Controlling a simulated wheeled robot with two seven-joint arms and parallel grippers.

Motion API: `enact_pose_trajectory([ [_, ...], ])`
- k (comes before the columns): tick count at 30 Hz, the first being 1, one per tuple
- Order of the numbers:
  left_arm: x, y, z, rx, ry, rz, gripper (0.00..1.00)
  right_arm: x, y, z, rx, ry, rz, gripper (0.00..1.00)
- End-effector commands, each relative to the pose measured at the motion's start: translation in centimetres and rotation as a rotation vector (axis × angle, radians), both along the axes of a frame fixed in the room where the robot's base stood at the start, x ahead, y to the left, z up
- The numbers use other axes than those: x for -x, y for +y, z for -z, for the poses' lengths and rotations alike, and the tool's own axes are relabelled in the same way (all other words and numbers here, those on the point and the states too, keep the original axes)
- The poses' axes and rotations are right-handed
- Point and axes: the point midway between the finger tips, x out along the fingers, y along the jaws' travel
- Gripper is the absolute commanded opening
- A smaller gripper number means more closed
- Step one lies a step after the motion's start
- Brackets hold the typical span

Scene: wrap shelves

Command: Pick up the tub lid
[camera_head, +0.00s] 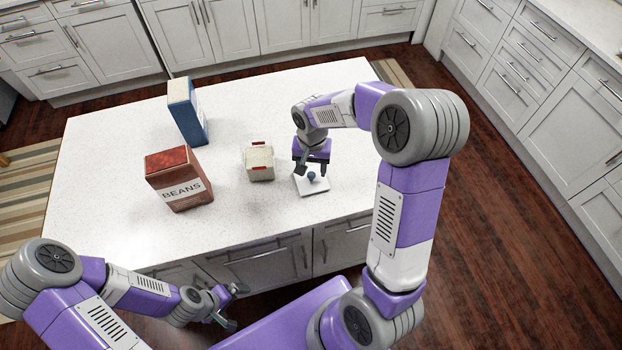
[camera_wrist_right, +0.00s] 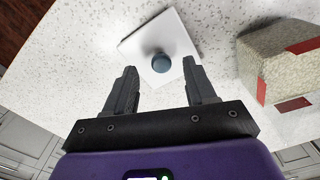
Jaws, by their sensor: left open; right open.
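The tub lid (camera_head: 314,185) is a flat white square with a round blue-grey knob, lying on the white island top. It also shows in the right wrist view (camera_wrist_right: 183,36), with its knob (camera_wrist_right: 161,62) just beyond the fingertips. My right gripper (camera_head: 310,172) is open above the lid; in the right wrist view its fingers (camera_wrist_right: 160,78) are spread to either side of the knob's line, with nothing between them. The tub (camera_head: 260,163), a cream box with red parts, stands left of the lid. My left gripper (camera_head: 240,306) is open and empty, off the island's front edge.
A red-brown box marked BEANS (camera_head: 180,180) and a blue box (camera_head: 187,110) stand on the left part of the island (camera_head: 100,215). The counter right of the tub is mostly clear around the lid. Cabinets line the back and right.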

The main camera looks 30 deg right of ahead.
Motion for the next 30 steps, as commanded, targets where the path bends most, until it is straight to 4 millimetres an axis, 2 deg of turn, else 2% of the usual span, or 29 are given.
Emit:
enact_pose_trajectory([
  [1, 0.0, 0.0, 0.2, 0.000, -0.001, 0.000, 1.00, 0.0, 0.0, 1.0, 0.000, 0.004, 0.000, 0.55],
  [4, -0.1, 0.0, 0.3, 0.000, -0.001, 0.000, 1.00, 0.0, 0.0, 2.0, 0.000, 0.002, 0.001, 0.55],
  [13, 0.0, 0.0, 0.3, 0.000, -0.001, 0.000, 1.00, 0.0, 0.0, 2.4, -0.001, -0.001, 0.001, 0.55],
  [24, 0.0, 0.0, 0.3, 0.000, -0.001, 0.000, 1.00, 0.0, 0.0, 2.3, -0.001, -0.001, 0.000, 0.00],
  [30, 0.0, 0.0, 0.3, 0.000, -0.001, 0.000, 1.00, 0.0, 0.0, 2.3, -0.001, -0.001, 0.000, 0.00],
])
